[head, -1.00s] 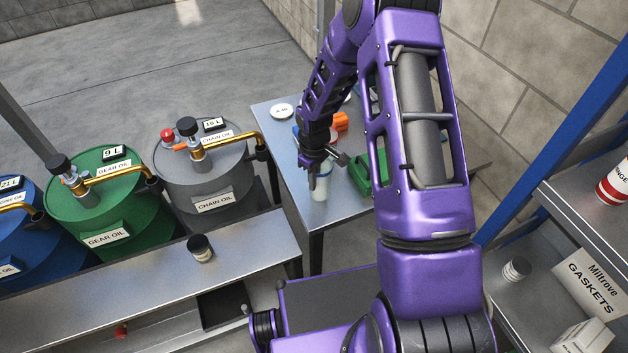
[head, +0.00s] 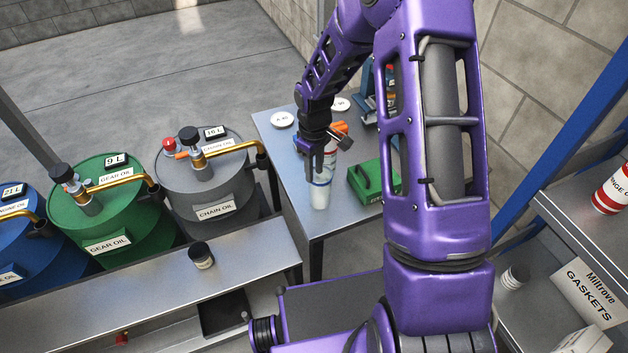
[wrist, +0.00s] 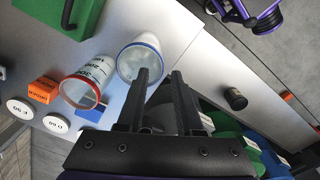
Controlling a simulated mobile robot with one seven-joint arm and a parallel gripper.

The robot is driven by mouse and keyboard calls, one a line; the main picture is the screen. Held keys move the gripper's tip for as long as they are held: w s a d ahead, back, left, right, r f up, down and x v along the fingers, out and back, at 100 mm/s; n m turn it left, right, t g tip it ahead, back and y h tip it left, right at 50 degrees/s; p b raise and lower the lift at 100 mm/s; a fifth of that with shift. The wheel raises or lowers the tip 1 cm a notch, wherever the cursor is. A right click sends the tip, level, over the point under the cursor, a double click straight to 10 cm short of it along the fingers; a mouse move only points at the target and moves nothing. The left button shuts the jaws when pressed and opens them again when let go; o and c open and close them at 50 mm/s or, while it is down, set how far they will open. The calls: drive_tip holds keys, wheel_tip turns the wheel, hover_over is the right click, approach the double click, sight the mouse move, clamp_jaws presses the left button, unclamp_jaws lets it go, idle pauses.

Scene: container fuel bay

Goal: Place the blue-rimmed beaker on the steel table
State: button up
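The blue-rimmed beaker (head: 320,197) stands upright on the steel table (head: 300,222) near its front left edge. In the wrist view its open blue rim (wrist: 122,52) faces me, partly covered by one finger. My gripper (head: 320,172) points down just above the beaker. In the wrist view its two fingers (wrist: 161,73) are apart with nothing between them that I can make out. One fingertip overlaps the beaker's mouth and the other lies outside the rim. I cannot tell whether a finger touches the glass.
A red-rimmed beaker (wrist: 85,88) stands close by. A green box (head: 366,183), an orange block (wrist: 43,90) and white discs (head: 282,120) share the table. Oil drums (head: 205,185) stand left. A bench (head: 130,290) with a dark-lidded jar (head: 201,256) is in front.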

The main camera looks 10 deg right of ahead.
drive_tip(key=shift+r, duration=1.9)
